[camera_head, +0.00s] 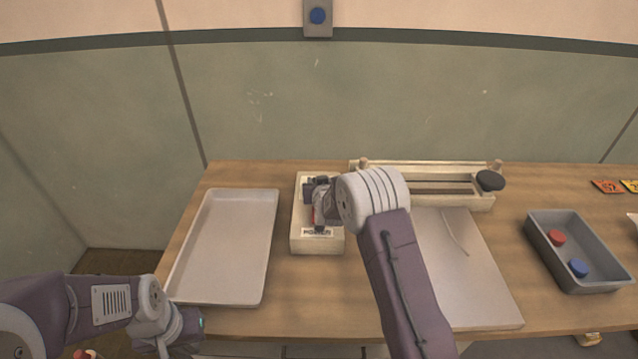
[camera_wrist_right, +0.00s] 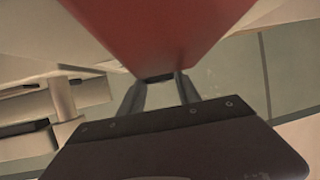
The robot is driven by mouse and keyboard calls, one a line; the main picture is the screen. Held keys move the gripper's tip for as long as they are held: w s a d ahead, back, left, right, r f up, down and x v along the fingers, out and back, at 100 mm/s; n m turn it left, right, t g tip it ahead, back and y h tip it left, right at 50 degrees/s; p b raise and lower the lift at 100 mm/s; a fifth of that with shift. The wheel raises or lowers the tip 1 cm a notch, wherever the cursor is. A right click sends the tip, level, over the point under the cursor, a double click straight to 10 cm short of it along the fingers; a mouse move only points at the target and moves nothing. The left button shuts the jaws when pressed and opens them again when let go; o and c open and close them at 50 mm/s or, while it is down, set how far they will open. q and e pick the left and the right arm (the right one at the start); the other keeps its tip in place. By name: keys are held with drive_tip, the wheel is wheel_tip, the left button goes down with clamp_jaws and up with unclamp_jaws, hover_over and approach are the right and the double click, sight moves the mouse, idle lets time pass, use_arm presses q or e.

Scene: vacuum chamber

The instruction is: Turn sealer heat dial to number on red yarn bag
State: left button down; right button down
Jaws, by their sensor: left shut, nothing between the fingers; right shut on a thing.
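The sealer (camera_head: 430,170) is a long cream frame with a black knob (camera_head: 490,180), at the back of the table. A cream control box (camera_head: 301,240) with a dark-lettered label stands left of it. My right gripper (camera_head: 318,188) is over this box and hides most of its top, including any dial scale. In the right wrist view its fingers (camera_wrist_right: 160,88) are shut on the dark end of a red thing (camera_wrist_right: 150,35). I cannot tell surely whether this is the heat dial. My left gripper (camera_head: 185,335) is shut and empty at the front left. I cannot identify the red yarn bag.
A pale empty tray (camera_head: 225,245) lies left of the box. A pale board (camera_head: 480,290) lies in front of the sealer. A grey bin (camera_head: 590,280) holds a red and a blue round piece.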

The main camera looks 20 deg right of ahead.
drive_tip(key=shift+r, duration=0.1)
drive_tip(key=c, duration=0.9)
unclamp_jaws()
drive_tip(key=v, duration=0.9)
drive_tip(key=shift+b, duration=0.4)
